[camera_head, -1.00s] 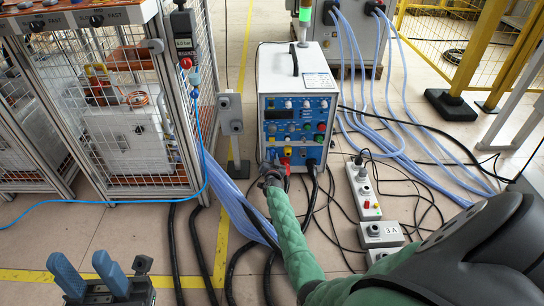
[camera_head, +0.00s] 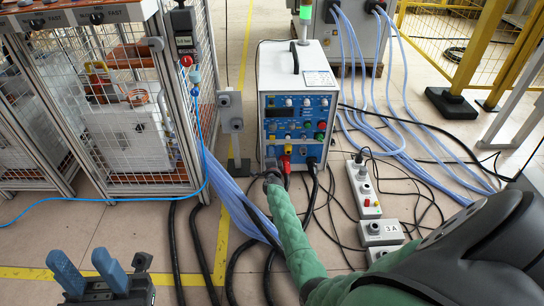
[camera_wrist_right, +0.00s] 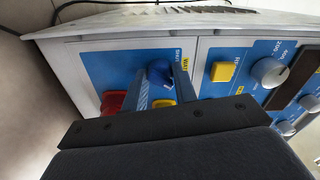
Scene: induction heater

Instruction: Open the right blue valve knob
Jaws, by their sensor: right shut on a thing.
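The white heater cabinet (camera_head: 297,80) with a blue control panel stands in the middle of the head view. My right gripper (camera_head: 271,168) is at the panel's lower left, and its wrist hides the knob there. In the right wrist view a blue valve knob (camera_wrist_right: 159,73) sits between the two blue fingers of my right gripper (camera_wrist_right: 163,84), which is shut on it. A white mark shows on the knob's face. My left gripper (camera_head: 90,270) is open and empty at the bottom left, far from the cabinet.
A red knob (camera_wrist_right: 113,101) and a yellow part lie close to the fingers. Yellow button (camera_wrist_right: 222,72) and grey dial (camera_wrist_right: 269,72) are to the right. Blue hoses and black cables cover the floor. A mesh cage (camera_head: 125,110) stands left, a power strip (camera_head: 364,190) right.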

